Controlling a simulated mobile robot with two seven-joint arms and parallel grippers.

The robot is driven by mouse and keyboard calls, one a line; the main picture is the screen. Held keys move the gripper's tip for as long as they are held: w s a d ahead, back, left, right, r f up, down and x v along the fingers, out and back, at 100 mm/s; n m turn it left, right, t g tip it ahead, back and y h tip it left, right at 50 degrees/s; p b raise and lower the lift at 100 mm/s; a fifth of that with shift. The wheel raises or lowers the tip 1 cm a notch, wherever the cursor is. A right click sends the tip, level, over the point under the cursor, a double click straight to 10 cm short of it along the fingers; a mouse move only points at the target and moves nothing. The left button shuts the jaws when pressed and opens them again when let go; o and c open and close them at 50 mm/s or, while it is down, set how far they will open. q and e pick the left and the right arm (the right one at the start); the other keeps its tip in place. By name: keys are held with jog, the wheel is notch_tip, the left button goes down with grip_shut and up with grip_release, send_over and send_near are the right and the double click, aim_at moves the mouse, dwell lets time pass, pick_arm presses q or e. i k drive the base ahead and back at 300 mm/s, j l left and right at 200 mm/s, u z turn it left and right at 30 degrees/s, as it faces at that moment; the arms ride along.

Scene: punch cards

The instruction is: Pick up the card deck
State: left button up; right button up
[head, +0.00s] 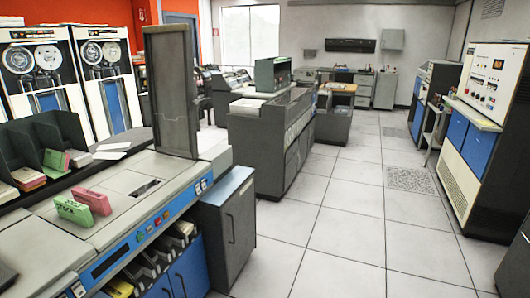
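A green card deck (74,211) stands on the light grey top of the card machine (112,218) at the lower left. A pink-red card deck (93,201) stands close behind it, partly covered by it. Other card decks, one reddish-tan (28,178) and one green (56,162), sit in the dark sorter rack (62,128) behind. I cannot tell which deck the task names. Neither of my grippers shows in this view.
A tall dark panel (172,90) rises from the machine's far end. White papers (112,150) lie behind the decks. A grey cabinet (228,225) adjoins the machine on the right. The tiled floor (340,215) is clear between it and the blue-and-white console (480,130).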

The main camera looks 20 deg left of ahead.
aim_at(97, 203)
jog(key=i+u, duration=0.25)
jog(key=i, duration=0.4)
jog(key=i+l+u, duration=0.2)
jog(key=i, duration=0.4)
jog(key=i+j+u, duration=0.1)
jog(key=i+u, duration=0.2)
jog(key=i, duration=0.3)
jog(key=i+u, duration=0.3)
jog(key=i, duration=0.35)
jog(key=i+z, duration=0.1)
jog(key=z, duration=0.3)
jog(key=i+z, duration=0.1)
jog(key=z, duration=0.25)
jog(key=i+z, duration=0.1)
jog(key=z, duration=7.65)
jog(key=i, duration=0.05)
